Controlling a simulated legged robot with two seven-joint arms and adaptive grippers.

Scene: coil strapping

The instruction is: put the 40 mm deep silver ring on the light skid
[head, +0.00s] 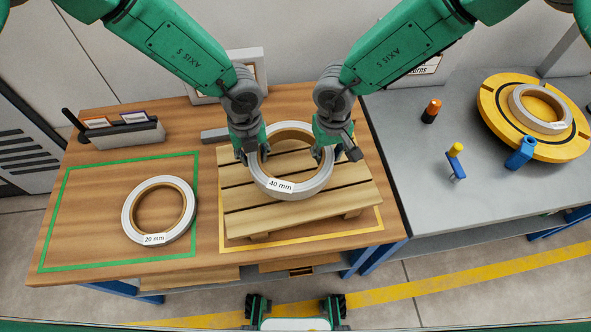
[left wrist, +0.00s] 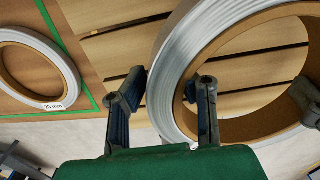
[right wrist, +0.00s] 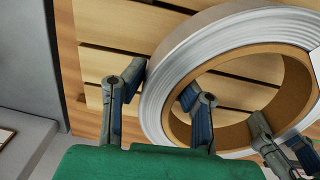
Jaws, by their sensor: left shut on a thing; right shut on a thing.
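The silver ring labelled 40 mm (head: 280,186) has a brown inner core and lies level over the light wooden skid (head: 246,219). I cannot tell whether it touches the slats or hangs just above them. My left gripper (head: 252,156) is shut on the ring's left wall, one finger outside and one inside, as the left wrist view (left wrist: 165,84) shows. My right gripper (head: 334,153) is shut on the right wall in the same way, as the right wrist view (right wrist: 160,88) shows. The grippers hide parts of the ring's sides.
A thinner silver ring labelled 20 mm (head: 133,226) lies inside the green outline at left. A card holder (head: 130,138) stands behind it. At right, a grey bench (head: 420,180) carries a yellow turntable (head: 494,113) with another ring (head: 521,99), an orange-topped object (head: 432,110) and blue tools.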

